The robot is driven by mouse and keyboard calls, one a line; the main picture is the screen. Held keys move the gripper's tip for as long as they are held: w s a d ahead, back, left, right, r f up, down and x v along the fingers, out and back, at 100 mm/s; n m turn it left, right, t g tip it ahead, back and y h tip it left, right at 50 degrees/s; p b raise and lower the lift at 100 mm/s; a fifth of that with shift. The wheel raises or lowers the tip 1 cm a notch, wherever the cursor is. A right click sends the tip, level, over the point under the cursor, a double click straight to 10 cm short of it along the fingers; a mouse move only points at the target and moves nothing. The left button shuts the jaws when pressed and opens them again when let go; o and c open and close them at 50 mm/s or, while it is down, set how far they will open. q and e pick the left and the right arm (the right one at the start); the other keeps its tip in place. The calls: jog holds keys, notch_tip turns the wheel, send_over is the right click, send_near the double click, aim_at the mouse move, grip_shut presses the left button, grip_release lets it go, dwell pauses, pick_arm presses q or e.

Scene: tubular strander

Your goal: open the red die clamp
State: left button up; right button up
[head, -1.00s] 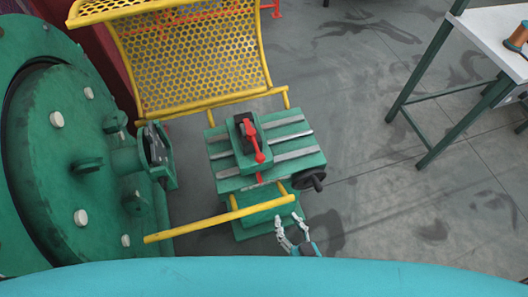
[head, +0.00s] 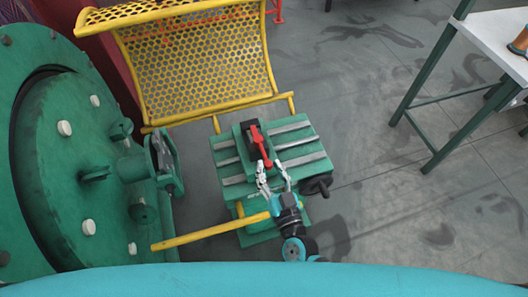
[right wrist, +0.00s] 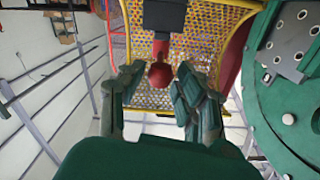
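The red die clamp (head: 261,147) is a red lever on a dark block, on top of the green slotted table (head: 232,171). Its handle points toward the lower right in the head view. My right gripper (head: 273,173) is open, its fingers just below the handle's end. In the right wrist view, the handle's round red end (right wrist: 160,75) shows between the spread fingers of my right gripper (right wrist: 158,82), with a gap to either side. A dark block (right wrist: 165,15) is above it. I cannot tell how deep the handle lies between the fingers. My left gripper is out of view.
A yellow mesh guard (head: 195,75) stands behind the table. A yellow bar (head: 205,234) crosses in front of it. A large green round machine (head: 60,170) is on the left, and a black hand knob (head: 317,186) is at the table's right.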

aim_at(264, 153)
jog(key=x, duration=0.5)
jog(key=shift+w, duration=0.15)
grip_shut()
